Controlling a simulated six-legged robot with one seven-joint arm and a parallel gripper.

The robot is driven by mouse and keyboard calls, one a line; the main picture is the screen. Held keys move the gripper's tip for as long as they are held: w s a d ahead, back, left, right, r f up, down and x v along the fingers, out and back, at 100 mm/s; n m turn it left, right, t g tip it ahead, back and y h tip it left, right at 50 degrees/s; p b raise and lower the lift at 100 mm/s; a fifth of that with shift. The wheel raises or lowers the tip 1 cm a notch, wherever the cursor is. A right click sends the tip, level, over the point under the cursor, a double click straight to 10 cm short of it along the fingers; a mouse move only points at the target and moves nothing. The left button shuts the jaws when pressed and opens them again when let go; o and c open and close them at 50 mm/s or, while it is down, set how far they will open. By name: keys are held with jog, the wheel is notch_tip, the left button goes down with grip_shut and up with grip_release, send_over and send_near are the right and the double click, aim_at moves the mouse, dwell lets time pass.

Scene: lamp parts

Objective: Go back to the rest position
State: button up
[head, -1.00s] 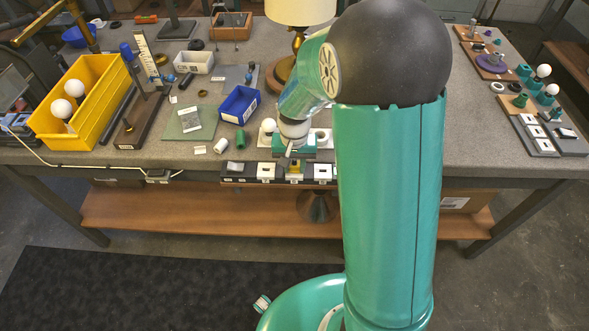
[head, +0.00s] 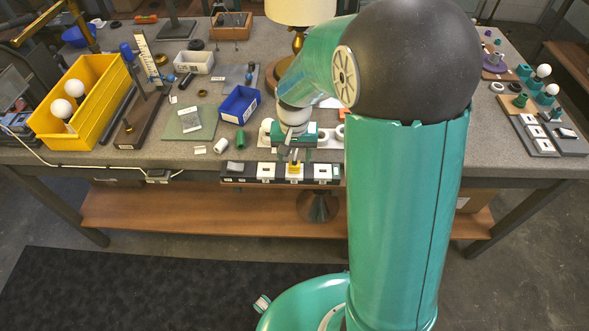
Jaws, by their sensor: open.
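My gripper (head: 291,154) is at the front edge of the workbench, at the end of my teal arm. Its teal body hangs below the pale wrist, and its small fingers point down. The jaws look open, with nothing clearly held between them. They are just above or behind a dark strip (head: 243,172) bearing white square pieces and a yellow piece (head: 295,171). The exact gap to the yellow piece cannot be told. My upper arm and elbow hide the bench right of the gripper.
A blue bin (head: 239,104), a green cylinder (head: 240,138) and a white bulb (head: 266,126) stand close left of the gripper. A lamp with a cream shade (head: 300,10) stands behind. A yellow bin (head: 95,112) with bulbs is far left. Boards with parts (head: 541,147) lie right.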

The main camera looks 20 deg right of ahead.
notch_tip(320, 180, up, 10)
jog(key=s+r+n+t, duration=0.1)
jog(key=s+r+t, duration=0.1)
jog(key=s+r, duration=0.3)
jog(key=s+r+n+t, duration=0.2)
jog(key=s+r, duration=0.3)
jog(key=s, duration=0.8)
jog(key=shift+s+r+n+t, duration=0.15)
jog(key=shift+s+n+t, duration=0.15)
jog(key=shift+t, duration=0.5)
jog(key=shift+w+d, duration=0.1)
jog(key=shift+c, duration=0.2)
dwell(1.1)
